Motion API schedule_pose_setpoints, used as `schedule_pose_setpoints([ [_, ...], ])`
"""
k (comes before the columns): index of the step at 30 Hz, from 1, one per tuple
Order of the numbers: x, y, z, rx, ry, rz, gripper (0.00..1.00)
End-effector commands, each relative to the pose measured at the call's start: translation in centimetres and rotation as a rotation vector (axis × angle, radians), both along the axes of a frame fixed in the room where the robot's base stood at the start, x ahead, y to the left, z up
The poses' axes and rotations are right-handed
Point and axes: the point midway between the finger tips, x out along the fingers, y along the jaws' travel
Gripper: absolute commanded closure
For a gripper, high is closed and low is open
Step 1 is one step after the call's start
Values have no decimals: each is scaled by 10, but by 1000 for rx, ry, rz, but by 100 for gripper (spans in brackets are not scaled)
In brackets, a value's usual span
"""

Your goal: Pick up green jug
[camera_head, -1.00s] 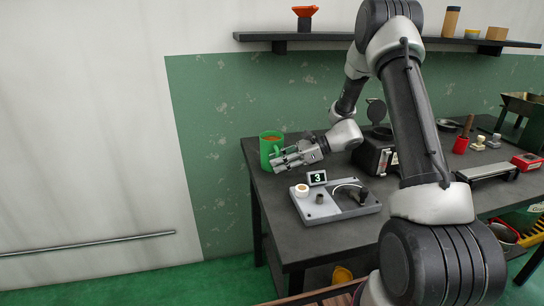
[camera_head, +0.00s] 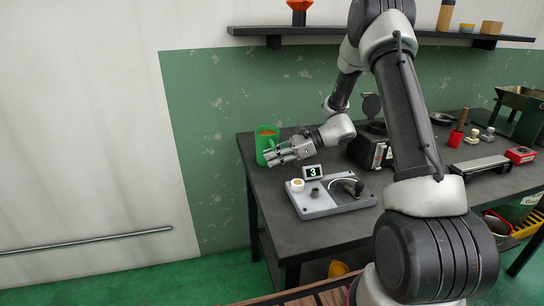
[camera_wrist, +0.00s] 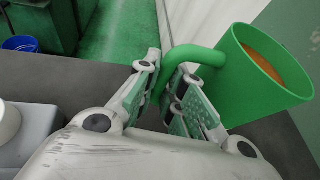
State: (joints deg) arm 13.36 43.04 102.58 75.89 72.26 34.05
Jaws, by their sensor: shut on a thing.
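The green jug (camera_head: 262,146) stands at the left end of the dark table, with brownish contents inside its rim. In the wrist view the jug (camera_wrist: 238,88) is at the right, its handle reaching left between the fingers. My gripper (camera_head: 270,156) is at the jug's right side. In the wrist view my gripper (camera_wrist: 168,88) is closed around the handle. The jug looks upright in the head view. Whether its base touches the table is hard to tell.
A grey tray (camera_head: 310,212) with a small display reading 3 (camera_head: 313,172) and a white cup-like piece (camera_head: 297,185) lies just in front of my gripper. A dark machine (camera_head: 366,150) stands behind to the right. A shelf (camera_head: 330,34) runs along the wall above.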

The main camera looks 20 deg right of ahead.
Motion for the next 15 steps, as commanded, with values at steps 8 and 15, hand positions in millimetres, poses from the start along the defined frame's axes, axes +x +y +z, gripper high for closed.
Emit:
schedule_pose_setpoints([
  [8,1,0,14,0,-4,1,100],
  [15,1,0,35,0,-5,0,100],
])
